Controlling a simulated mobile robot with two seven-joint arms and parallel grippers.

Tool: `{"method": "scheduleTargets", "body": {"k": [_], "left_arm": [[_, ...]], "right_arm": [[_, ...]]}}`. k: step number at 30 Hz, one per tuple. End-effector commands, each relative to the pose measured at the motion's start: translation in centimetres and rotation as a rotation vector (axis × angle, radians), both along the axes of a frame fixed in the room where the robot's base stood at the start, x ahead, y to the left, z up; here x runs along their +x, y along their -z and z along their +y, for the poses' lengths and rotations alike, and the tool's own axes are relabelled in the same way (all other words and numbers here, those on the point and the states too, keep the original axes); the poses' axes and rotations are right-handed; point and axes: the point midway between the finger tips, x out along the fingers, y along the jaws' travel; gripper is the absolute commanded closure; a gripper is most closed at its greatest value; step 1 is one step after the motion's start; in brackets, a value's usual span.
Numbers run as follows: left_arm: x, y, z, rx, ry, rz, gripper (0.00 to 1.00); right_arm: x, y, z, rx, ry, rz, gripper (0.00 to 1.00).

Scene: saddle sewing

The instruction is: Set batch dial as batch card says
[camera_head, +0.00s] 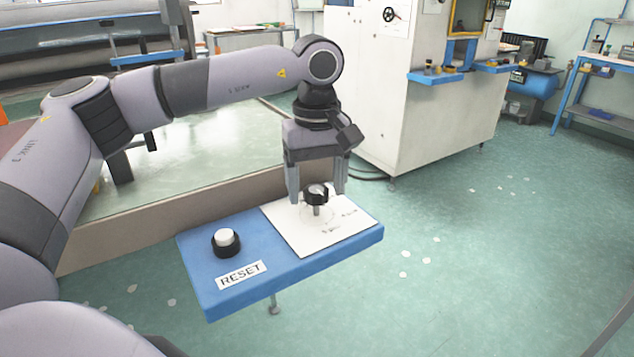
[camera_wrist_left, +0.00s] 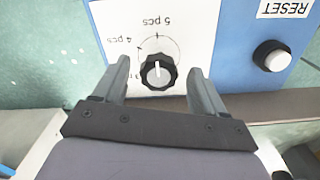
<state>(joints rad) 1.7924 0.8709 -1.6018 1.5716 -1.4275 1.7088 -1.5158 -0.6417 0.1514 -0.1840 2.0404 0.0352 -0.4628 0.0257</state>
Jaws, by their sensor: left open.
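The batch dial is a black ribbed knob (camera_head: 316,194) on a white plate (camera_head: 300,238) on a blue panel (camera_head: 215,290). In the left wrist view the knob (camera_wrist_left: 157,73) has a white line pointing toward the upside-down "5 pcs" label. "4 pcs" shows at upper left, and a third label is partly hidden by a finger. My left gripper (camera_head: 317,192) points down over the dial, open, with its fingers on either side of the knob and apart from it. They also show in the wrist view (camera_wrist_left: 160,80). I cannot make out a batch card. My right gripper is out of view.
A white push button in a black collar (camera_head: 226,240) stands left of the plate, beside a RESET label (camera_head: 241,275). A white machine cabinet (camera_head: 385,110) stands behind at right. A low wall edge (camera_head: 170,220) runs behind the panel.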

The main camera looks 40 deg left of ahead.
Motion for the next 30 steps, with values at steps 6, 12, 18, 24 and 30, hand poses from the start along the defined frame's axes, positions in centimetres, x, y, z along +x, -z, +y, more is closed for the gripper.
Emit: {"method": "scheduleTargets", "body": {"k": [6, 12, 18, 24, 30], "left_arm": [[0.00, 0.01, 0.00, 0.000, -0.001, 0.000, 0.42], [0.00, -0.01, 0.00, 0.000, -0.001, 0.000, 0.85], [-0.01, -0.01, 0.01, 0.000, -0.016, 0.001, 0.85], [0.03, -0.05, -0.02, 0.000, -0.089, 0.001, 0.85], [0.06, -0.04, -0.06, 0.001, -0.234, 0.003, 0.85]], "right_arm": [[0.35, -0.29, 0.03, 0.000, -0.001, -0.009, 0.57], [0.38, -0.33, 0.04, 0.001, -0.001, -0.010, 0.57], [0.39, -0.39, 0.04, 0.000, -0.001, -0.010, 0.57], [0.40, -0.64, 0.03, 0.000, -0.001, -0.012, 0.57], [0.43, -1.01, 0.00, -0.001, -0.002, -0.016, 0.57]]}}
